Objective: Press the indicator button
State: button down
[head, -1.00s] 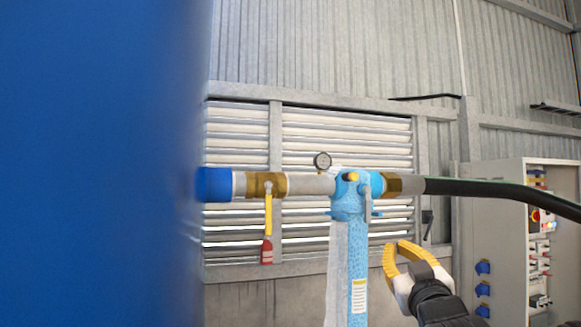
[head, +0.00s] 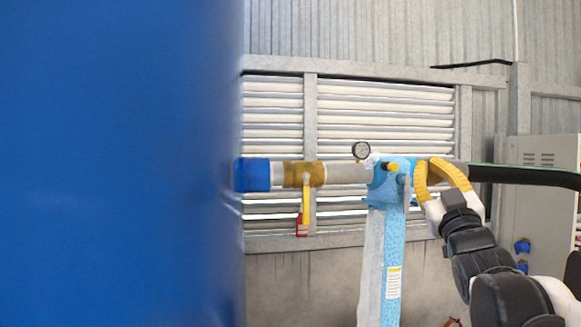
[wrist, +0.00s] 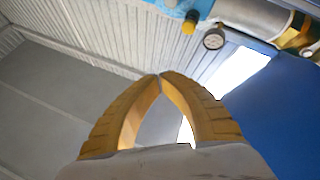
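A small yellow knob (head: 393,167), which looks like the indicator button, sticks out of the light blue fitting (head: 390,184) on the horizontal pipe. In the wrist view the yellow knob (wrist: 189,22) is at the top, just right of centre, beyond my fingertips. My gripper (head: 428,162) appears just right of the knob in the head view and covers part of the pipe. Its yellow fingers also show in the wrist view (wrist: 160,76), with their tips together and nothing between them. I see no contact with the knob.
A round gauge (head: 361,151) stands beside the knob. A brass valve with a hanging yellow and red handle (head: 305,205) is left along the pipe. A large blue surface (head: 110,160) fills the left of the head view. A grey cabinet (head: 530,190) stands at right.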

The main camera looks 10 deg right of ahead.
jog(key=w+b, duration=0.1)
jog(key=w, duration=0.7)
jog(key=shift+w, duration=0.35)
jog(key=shift+w+a, duration=0.1)
jog(key=shift+a, duration=0.05)
dwell(1.0)
jog(key=shift+w, duration=0.35)
jog(key=shift+w, duration=0.35)
dwell(0.7)
jog(key=shift+s, duration=0.85)
jog(key=s, duration=0.5)
dwell(0.4)
